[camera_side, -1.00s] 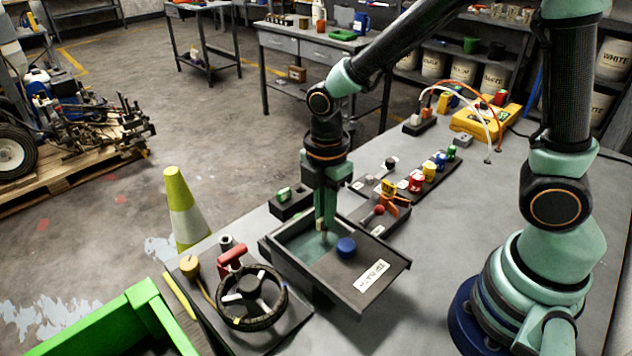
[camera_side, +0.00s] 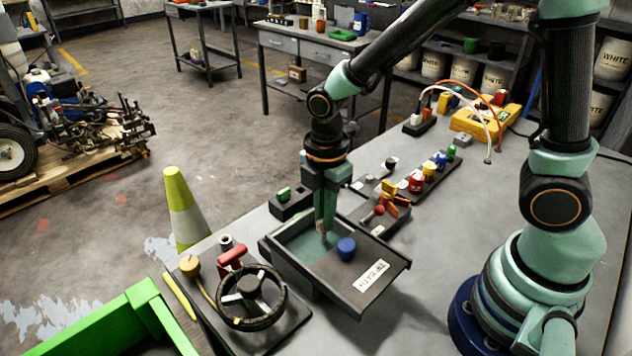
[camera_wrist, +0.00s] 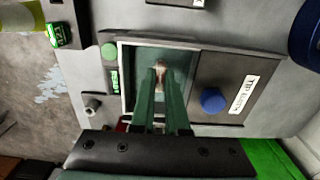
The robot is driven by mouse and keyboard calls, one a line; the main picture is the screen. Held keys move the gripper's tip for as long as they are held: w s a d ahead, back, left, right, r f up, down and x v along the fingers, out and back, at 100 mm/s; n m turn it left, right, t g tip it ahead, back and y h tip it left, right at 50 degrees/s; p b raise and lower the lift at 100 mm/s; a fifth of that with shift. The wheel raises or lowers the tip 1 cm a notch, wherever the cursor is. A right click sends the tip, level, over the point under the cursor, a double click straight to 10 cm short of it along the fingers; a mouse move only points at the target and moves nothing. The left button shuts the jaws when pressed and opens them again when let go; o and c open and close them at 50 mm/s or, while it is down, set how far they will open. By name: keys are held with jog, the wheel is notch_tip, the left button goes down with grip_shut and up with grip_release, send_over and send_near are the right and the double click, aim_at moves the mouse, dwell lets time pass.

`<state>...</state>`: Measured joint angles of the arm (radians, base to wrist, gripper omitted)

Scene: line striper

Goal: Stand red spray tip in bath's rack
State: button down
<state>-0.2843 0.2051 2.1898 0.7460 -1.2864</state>
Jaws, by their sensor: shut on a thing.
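The tip bath is a dark open tray with a greenish inside and a "TIP BATH" label on its rim (camera_side: 371,276). It also shows in the wrist view (camera_wrist: 222,72). My gripper (camera_side: 326,232) points down inside the bath's basin. In the wrist view my gripper's fingertips (camera_wrist: 161,72) are close together around a small thing with pale and reddish parts, which seems to be the red spray tip (camera_wrist: 160,68). The fingers hide most of it. The rack inside the bath cannot be made out behind my fingers.
A blue knob (camera_side: 346,248) stands on the bath's flat side. A black handwheel (camera_side: 250,298) and a red handle (camera_side: 231,256) are at the front left. A block with a green piece (camera_side: 285,195) is behind the bath. A row of coloured caps (camera_side: 431,170) stands to the right.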

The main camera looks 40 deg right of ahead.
jog(key=shift+f, duration=1.9)
dwell(0.8)
jog(key=c, duration=0.5)
grip_release()
jog(key=shift+r, duration=3.5)
jog(key=shift+r, duration=0.1)
jog(key=s+d+r+m+t, duration=0.1)
jog(key=d+r+m+t, duration=0.1)
jog(key=m, duration=0.4)
jog(key=s+d+r+m+t, duration=0.1)
jog(key=d+r+m, duration=0.3)
jog(key=r+m, duration=0.2)
jog(key=s+d+r+m+t, duration=0.2)
jog(key=d+r+m, duration=0.1)
jog(key=m, duration=0.3)
jog(key=shift+d+r+t, duration=0.25)
jog(key=shift+r+t, duration=0.05)
jog(key=shift+r, duration=0.4)
